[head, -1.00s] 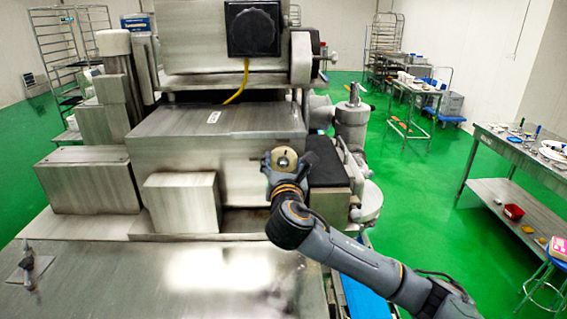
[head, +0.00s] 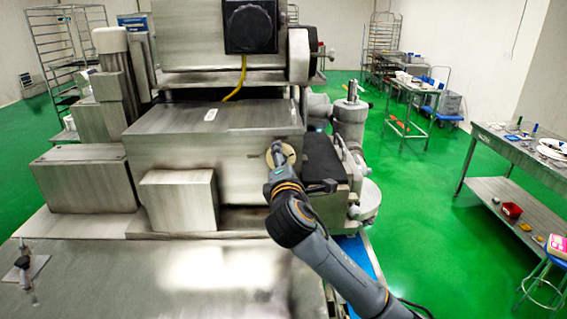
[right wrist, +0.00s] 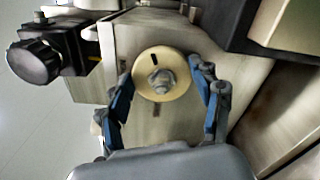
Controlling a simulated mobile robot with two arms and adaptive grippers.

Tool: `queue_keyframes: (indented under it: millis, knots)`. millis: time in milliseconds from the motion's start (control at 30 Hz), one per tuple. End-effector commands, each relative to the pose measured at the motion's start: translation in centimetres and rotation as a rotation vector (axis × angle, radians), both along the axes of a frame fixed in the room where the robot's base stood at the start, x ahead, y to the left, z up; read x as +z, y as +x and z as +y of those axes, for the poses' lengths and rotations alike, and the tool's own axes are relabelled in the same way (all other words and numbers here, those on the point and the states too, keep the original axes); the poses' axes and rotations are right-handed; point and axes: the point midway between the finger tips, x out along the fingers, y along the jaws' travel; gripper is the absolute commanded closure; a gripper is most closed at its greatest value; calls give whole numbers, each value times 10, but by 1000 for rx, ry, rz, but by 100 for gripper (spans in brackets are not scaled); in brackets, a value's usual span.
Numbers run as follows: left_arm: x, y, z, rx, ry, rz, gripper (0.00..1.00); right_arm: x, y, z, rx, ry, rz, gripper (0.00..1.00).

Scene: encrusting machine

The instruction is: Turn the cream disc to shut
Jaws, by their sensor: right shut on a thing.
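The cream disc (head: 288,151) sits on the front face of the steel machine housing (head: 190,152), near its right end. In the right wrist view the disc (right wrist: 178,66) shows face-on, with a grey metal hub at its middle and a short dark mark near its rim. My right gripper (head: 279,158) is at the disc and partly covers it in the head view. My left gripper is in neither view.
A steel block (head: 178,203) juts out left of my right arm. A dark box-shaped part (head: 322,160) is close on the right of the disc. A black knob (right wrist: 35,62) shows in the right wrist view. Green floor is free between the machine and the side table (head: 525,150).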

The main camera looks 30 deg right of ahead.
Motion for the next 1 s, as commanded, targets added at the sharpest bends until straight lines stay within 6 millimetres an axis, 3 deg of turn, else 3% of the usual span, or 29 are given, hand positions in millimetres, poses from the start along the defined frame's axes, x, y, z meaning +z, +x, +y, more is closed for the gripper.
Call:
queue_keyframes:
  millis: [433,1000]
  knots:
    - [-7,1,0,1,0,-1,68,-3,0,-1,-1,271,-166,67]
    - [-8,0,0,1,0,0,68,-2,0,-1,0,352,-217,67]
